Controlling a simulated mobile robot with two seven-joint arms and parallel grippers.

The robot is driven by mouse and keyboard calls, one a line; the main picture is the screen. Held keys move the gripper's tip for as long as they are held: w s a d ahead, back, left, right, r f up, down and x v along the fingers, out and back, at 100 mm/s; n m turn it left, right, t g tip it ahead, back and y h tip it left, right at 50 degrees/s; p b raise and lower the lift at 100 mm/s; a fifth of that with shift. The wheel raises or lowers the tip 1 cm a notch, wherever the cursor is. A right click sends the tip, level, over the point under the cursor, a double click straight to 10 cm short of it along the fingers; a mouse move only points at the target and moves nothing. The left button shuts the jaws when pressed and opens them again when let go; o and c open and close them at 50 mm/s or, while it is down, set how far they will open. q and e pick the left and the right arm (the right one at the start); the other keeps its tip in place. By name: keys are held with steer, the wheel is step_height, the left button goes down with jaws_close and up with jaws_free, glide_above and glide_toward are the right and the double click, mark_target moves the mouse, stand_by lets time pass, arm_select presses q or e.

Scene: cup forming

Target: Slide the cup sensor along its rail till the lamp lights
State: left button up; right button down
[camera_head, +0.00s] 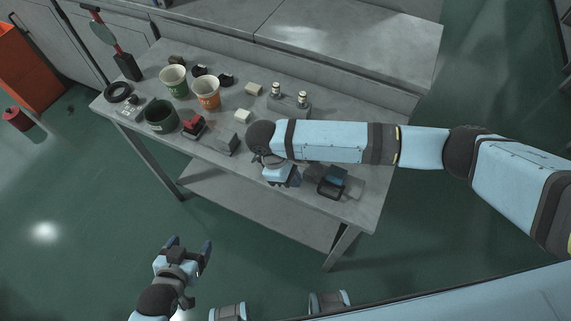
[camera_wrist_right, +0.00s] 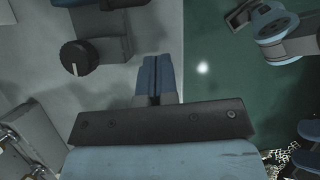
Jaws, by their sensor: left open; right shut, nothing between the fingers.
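I cannot tell for certain which thing is the cup sensor, and I make out no rail or lit lamp. A small dark blue-and-black device (camera_head: 332,180) sits near the table's front right corner. My right gripper (camera_head: 293,181) is just left of it, over the table's front edge. In the right wrist view its fingers (camera_wrist_right: 156,75) are shut together with nothing between them. A grey block with a black knob (camera_wrist_right: 76,58) is left of those fingers, apart from them. My left gripper (camera_head: 188,245) is open and empty, over the floor in front of the table.
The grey table (camera_head: 340,110) holds a green-and-white cup (camera_head: 173,82), an orange cup (camera_head: 207,94), a dark bin (camera_head: 160,117), a red-and-black device (camera_head: 193,126), a grey block (camera_head: 227,144) and a two-post fixture (camera_head: 289,101). My right arm spans the table's right side.

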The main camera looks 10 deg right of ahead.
mark_target(333, 183)
steer(key=s+d, duration=0.1)
steer(key=d+p, duration=0.1)
steer(key=d, duration=0.1)
steer(key=shift+s+f, duration=0.1)
steer(key=shift+s, duration=0.3)
steer(key=shift+s+d, duration=0.2)
steer(key=shift+d, duration=0.2)
steer(key=p, duration=0.2)
steer(key=shift+s+d+r+p, duration=0.2)
steer(key=shift+d+r+p, duration=0.1)
steer(key=shift+d, duration=0.1)
steer(key=shift+f, duration=0.2)
